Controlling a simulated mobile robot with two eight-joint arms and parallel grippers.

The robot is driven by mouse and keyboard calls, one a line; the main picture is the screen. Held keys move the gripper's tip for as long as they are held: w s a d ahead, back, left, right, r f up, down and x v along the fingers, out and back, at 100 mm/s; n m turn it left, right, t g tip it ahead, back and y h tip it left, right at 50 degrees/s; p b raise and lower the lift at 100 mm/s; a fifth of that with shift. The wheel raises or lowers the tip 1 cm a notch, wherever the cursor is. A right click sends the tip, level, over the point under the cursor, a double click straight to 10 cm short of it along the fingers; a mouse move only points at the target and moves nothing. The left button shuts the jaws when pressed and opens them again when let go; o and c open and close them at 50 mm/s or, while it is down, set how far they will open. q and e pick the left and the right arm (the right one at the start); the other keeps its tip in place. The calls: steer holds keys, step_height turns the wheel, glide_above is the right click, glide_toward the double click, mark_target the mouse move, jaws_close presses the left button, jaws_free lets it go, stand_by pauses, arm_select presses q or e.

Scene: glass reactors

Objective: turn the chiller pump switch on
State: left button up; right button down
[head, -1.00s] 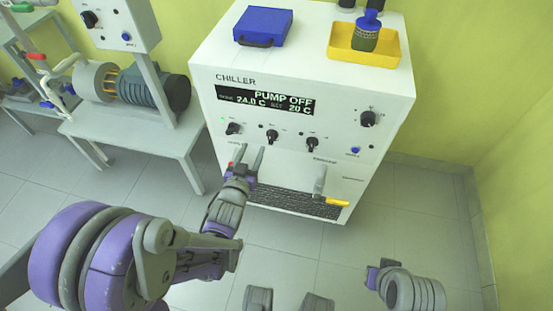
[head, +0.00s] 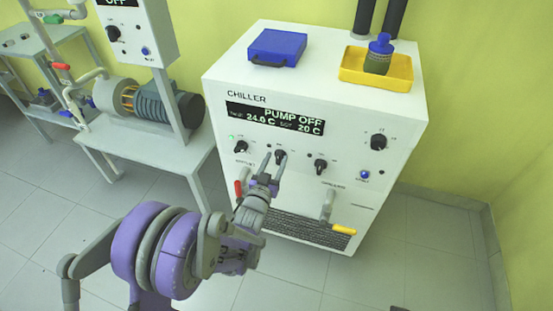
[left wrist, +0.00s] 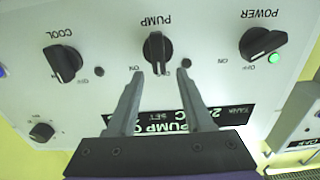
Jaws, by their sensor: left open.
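The white chiller (head: 300,200) stands ahead; its display (head: 275,118) reads PUMP OFF, 24.0 C and 20 C. The black pump switch (head: 280,157) is the middle knob of the lower row. It also shows upside down in the left wrist view (left wrist: 157,48), standing roughly upright, with a dark lamp beside it. My left gripper (head: 274,157) is open and empty in front of the panel. In the left wrist view my left gripper's fingertips (left wrist: 160,74) straddle the pump knob's line, apparently short of it. My right gripper is not in view.
The power knob (left wrist: 262,45) with a lit green lamp and the cool knob (left wrist: 63,62) flank the pump switch. A red handle (head: 238,188) and a yellow-tipped lever (head: 343,230) sit lower. A blue case (head: 277,46) and yellow tray (head: 365,80) rest on top.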

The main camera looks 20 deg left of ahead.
arm_select(q)
steer(key=shift+w, duration=0.6)
jaws_close()
steer(key=shift+d+m, duration=0.1)
steer(key=shift+m, duration=0.2)
steer(key=m, duration=0.2)
steer(key=d+m, duration=0.1)
steer(key=m, duration=0.2)
steer(key=shift+d+f+m+b, duration=0.1)
steer(key=shift+f+m+b, duration=0.1)
steer(key=shift+m+b, duration=0.1)
steer(key=m, duration=0.5)
steer(key=shift+d+f+m+b, duration=0.3)
steer(key=shift+d+f+m, duration=0.1)
steer(key=shift+s, duration=0.1)
